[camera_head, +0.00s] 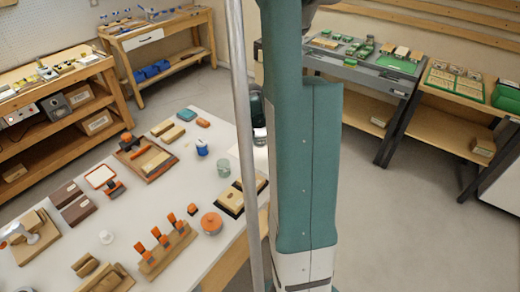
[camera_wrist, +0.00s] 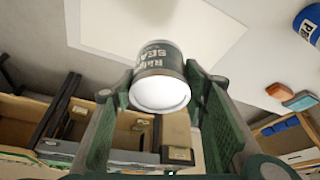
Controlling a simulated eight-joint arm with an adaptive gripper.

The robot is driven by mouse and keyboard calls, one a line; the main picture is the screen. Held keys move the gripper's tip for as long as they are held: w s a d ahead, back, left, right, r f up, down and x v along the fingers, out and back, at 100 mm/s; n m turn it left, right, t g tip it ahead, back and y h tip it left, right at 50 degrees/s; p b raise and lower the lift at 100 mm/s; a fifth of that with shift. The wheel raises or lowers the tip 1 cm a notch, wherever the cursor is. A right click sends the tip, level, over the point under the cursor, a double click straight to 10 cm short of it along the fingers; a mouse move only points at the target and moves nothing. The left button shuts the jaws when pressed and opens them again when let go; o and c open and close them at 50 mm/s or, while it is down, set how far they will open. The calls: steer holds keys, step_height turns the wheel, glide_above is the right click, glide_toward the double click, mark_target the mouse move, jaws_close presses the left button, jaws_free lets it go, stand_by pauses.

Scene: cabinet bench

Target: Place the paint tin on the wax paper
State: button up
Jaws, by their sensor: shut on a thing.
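My gripper (camera_wrist: 160,77) is shut on a paint tin (camera_wrist: 163,60) with a dark green label and pale lettering. The tin's round white end faces the wrist camera, and a finger presses each side. A pale square sheet, apparently the wax paper (camera_wrist: 105,22), lies on the table behind the tin in the wrist view. I cannot tell whether the tin touches the sheet or hangs above it. In the head view my own arm hides most of the gripper, tin and sheet; a bright strip of the sheet (camera_head: 261,158) shows beside the arm.
A blue tin (camera_head: 201,147) and a pale green glass-like jar (camera_head: 224,168) stand left of the sheet. A dark tray with wooden blocks (camera_head: 236,200) and an orange round container (camera_head: 211,223) are nearer. The white table (camera_head: 215,125) has bare patches between them.

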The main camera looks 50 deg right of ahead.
mark_target(258, 137)
steer(key=shift+f, duration=2)
steer(key=shift+f+b, duration=0.55)
steer(key=shift+f, duration=1.3)
steer(key=shift+f, duration=0.2)
steer(key=o, duration=1)
steer(key=shift+o, duration=0.2)
steer(key=shift+r, duration=0.3)
steer(key=shift+p+v, duration=0.9)
steer(key=shift+v, duration=5)
steer(key=shift+s+a, duration=0.1)
